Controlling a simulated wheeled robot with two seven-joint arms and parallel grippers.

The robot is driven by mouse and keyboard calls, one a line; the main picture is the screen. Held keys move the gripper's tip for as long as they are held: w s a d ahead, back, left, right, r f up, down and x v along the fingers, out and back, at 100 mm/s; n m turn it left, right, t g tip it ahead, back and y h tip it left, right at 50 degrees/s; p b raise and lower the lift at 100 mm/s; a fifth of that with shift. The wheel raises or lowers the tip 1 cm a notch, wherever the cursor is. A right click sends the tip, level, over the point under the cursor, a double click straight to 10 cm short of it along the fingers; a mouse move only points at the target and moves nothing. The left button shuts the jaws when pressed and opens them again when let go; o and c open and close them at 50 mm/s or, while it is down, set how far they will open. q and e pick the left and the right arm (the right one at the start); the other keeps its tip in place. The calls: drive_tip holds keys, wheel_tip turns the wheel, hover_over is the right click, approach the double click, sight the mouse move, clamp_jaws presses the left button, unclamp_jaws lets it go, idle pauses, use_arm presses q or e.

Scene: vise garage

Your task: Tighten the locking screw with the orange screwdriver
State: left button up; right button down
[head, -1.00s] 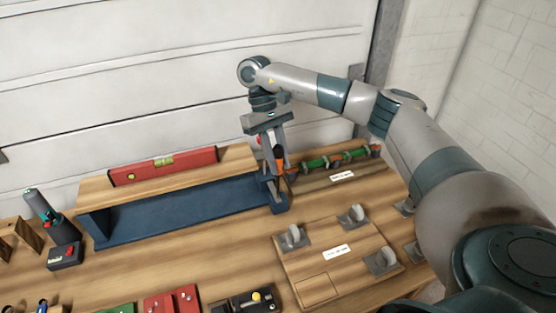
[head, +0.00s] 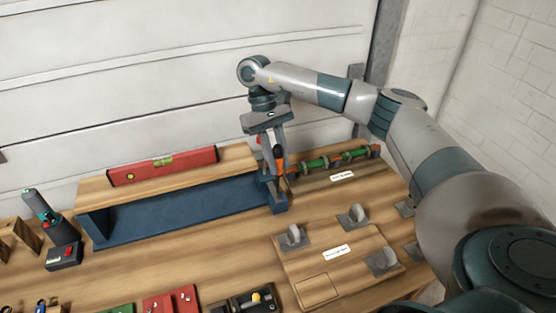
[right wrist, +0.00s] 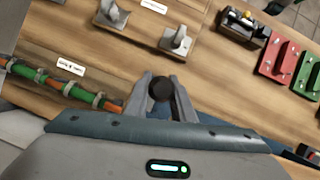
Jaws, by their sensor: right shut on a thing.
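My right gripper (head: 273,162) points down at the right end of the blue shelf and is shut on the orange screwdriver (head: 280,154), whose orange and dark handle shows beside the fingers. In the right wrist view the gripper (right wrist: 162,98) has a dark round end (right wrist: 161,88) between its fingers, which looks like the top of the handle. The screwdriver's tip is hidden. A black block with a yellow knob (head: 257,296) stands at the front edge; I cannot tell whether it bears the locking screw. My left gripper is not in view.
The blue shelf (head: 180,211) carries a red level (head: 162,166). A wooden board with grey holders (head: 312,261) is in front. Red (head: 172,303) and green blocks stand at the front.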

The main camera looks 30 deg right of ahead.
sight(278, 148)
drive_tip(key=shift+f+b, duration=0.3)
idle(0.4)
drive_tip(key=m+y, duration=0.1)
drive_tip(key=m, duration=0.2)
drive_tip(key=shift+f, duration=0.1)
drive_tip(key=m, duration=0.2)
drive_tip(key=m+y, duration=0.1)
drive_tip(key=m, duration=0.1)
drive_tip(key=shift+t+y, duration=0.3)
drive_tip(key=shift+t, duration=0.1)
drive_tip(key=shift+w+r, duration=0.1)
drive_tip(key=shift+r, duration=0.45)
drive_tip(key=shift+r+p, duration=0.8)
drive_tip(key=shift+r, duration=2.2)
